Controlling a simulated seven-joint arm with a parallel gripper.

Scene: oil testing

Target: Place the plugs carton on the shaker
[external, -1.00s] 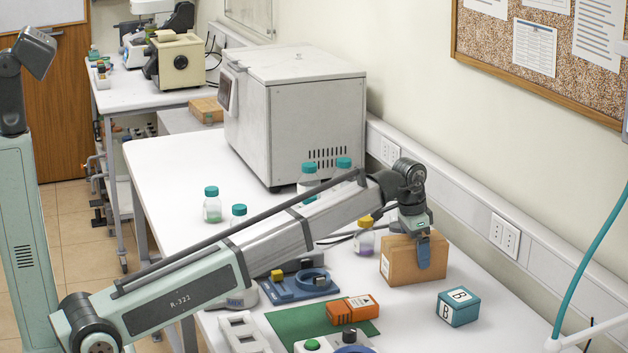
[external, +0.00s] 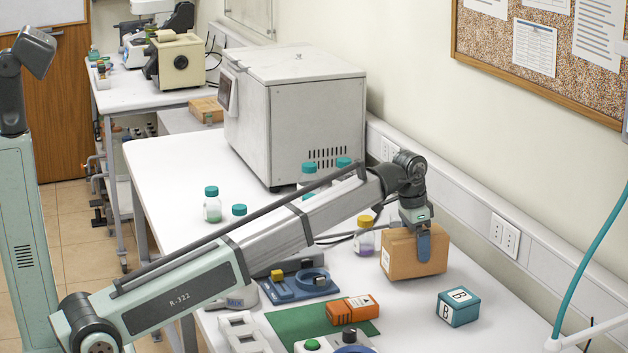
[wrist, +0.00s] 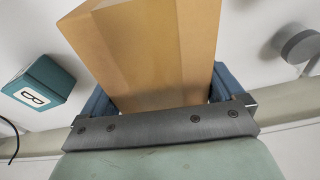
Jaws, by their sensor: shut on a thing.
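My gripper (external: 417,243) is shut on a brown carton (external: 402,259), which I take to be the plugs carton. One finger shows against its right front face, and the carton seems held just above the white bench. In the wrist view the carton (wrist: 150,50) fills the space between the blue fingers (wrist: 160,105).
An orange box (external: 352,309) lies on a green mat (external: 290,326). A teal box marked B (external: 458,307) stands at right, with clear bench around it.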

